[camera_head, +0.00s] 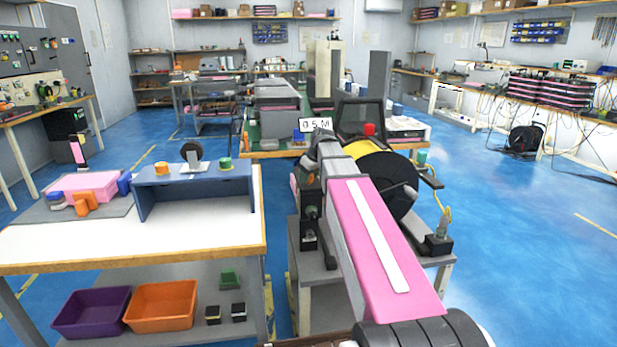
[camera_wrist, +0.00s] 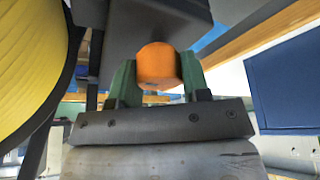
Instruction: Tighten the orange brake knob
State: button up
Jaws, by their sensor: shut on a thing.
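The orange brake knob (camera_wrist: 157,63) shows in the middle of the wrist view, just under a dark grey block (camera_wrist: 145,22). My gripper (camera_wrist: 157,76) has two green fingers, one on each side of the knob. It is shut on the knob, which sits between the fingertips. In the head view my arm covers this spot, so neither the knob nor the fingers can be made out there. How tight the knob is cannot be told.
A large yellow reel (camera_head: 382,178) with a black rim stands right beside my arm; its yellow face (camera_wrist: 22,70) fills the wrist view's left side. A white-topped bench (camera_head: 190,233) with a blue stand (camera_head: 195,187) is at left. Blue floor (camera_head: 520,240) is open at right.

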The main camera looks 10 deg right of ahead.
jog(key=m, duration=0.2)
jog(key=m+h, duration=0.1)
jog(key=m, duration=0.1)
jog(key=shift+m+t+h, duration=0.3)
jog(key=shift+t, duration=0.1)
jog(key=m+h, duration=0.1)
jog(key=m, duration=0.2)
jog(key=shift+m+h, duration=0.3)
jog(key=shift+m, duration=0.1)
jog(key=m+h, duration=0.1)
jog(key=m, duration=0.3)
jog(key=shift+h, duration=0.3)
jog(key=shift+w+r+m+g+h, duration=0.1)
jog(key=shift+m+g+h, duration=0.45)
jog(key=shift+m, duration=1.25)
jog(key=o, duration=0.9)
jog(key=shift+o, duration=0.2)
jog(key=v, duration=1)
jog(key=shift+a+r, duration=0.2)
jog(key=shift+r, duration=0.15)
